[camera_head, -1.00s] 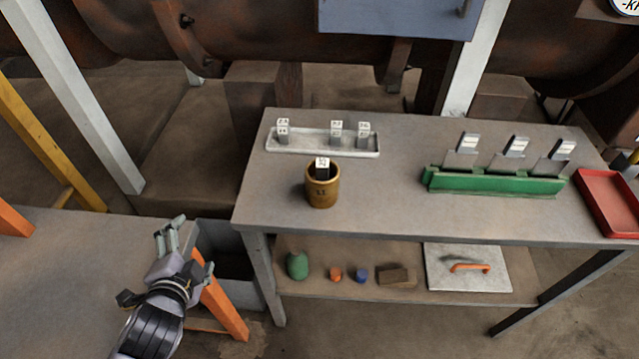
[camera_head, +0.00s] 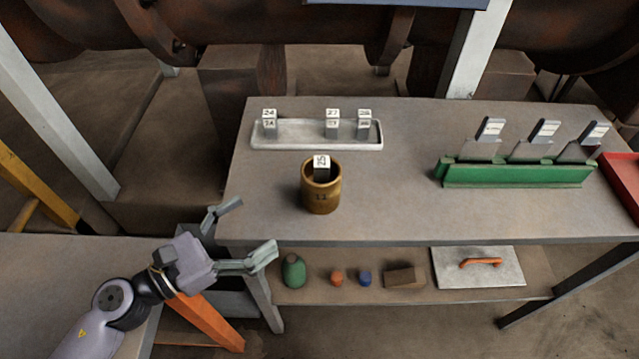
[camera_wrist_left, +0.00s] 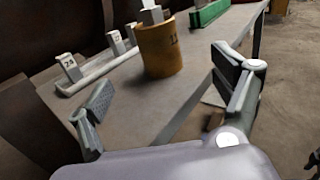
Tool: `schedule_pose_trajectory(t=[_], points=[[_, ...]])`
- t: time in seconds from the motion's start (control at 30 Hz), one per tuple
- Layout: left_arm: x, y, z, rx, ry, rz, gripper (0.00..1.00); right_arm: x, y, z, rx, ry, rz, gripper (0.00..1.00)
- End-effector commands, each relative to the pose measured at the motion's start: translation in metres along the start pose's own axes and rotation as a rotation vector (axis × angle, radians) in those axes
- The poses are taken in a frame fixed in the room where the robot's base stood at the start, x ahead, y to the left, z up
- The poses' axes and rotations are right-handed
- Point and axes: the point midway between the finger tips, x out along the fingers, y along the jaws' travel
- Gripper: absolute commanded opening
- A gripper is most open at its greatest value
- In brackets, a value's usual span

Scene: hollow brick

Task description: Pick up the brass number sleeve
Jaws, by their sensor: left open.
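The brass number sleeve (camera_head: 321,190) stands upright on the grey table, left of the middle. It is a round, open-topped brass cup with a dark number on its front. A grey block with a white label reading 25 (camera_head: 321,163) stands inside it. The sleeve also shows in the left wrist view (camera_wrist_left: 160,50), beyond my fingers. My left gripper (camera_head: 242,232) is open and empty, in front of the table's left front corner, left of and nearer than the sleeve. Its two fingers also show spread in the left wrist view (camera_wrist_left: 165,98). My right gripper is not in view.
A pale tray (camera_head: 290,142) with three labelled blocks lies behind the sleeve. A green rack (camera_head: 515,174) with three tagged plates stands to the right, beside a red tray (camera_head: 622,185). The table's front edge (camera_head: 420,240) lies near my gripper. A lower shelf holds small objects.

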Motion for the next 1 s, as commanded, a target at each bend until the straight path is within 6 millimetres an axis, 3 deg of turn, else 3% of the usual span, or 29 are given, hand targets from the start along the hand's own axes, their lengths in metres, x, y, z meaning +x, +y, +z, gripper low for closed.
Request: schedule_pose_trajectory(t=[0.07,0.5,0.77,1.0], points=[[0.015,0.001,0.007,0.002,-0.004,0.000,0.86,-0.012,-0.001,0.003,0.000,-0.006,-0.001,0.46],[0.094,0.002,0.005,-0.004,-0.004,0.004,0.86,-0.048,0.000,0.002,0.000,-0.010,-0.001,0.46],[0.113,0.002,0.003,-0.005,-0.003,0.003,0.86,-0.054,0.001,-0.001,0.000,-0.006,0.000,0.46],[0.148,0.006,0.002,-0.005,-0.004,0.002,0.86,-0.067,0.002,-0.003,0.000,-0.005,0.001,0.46]])
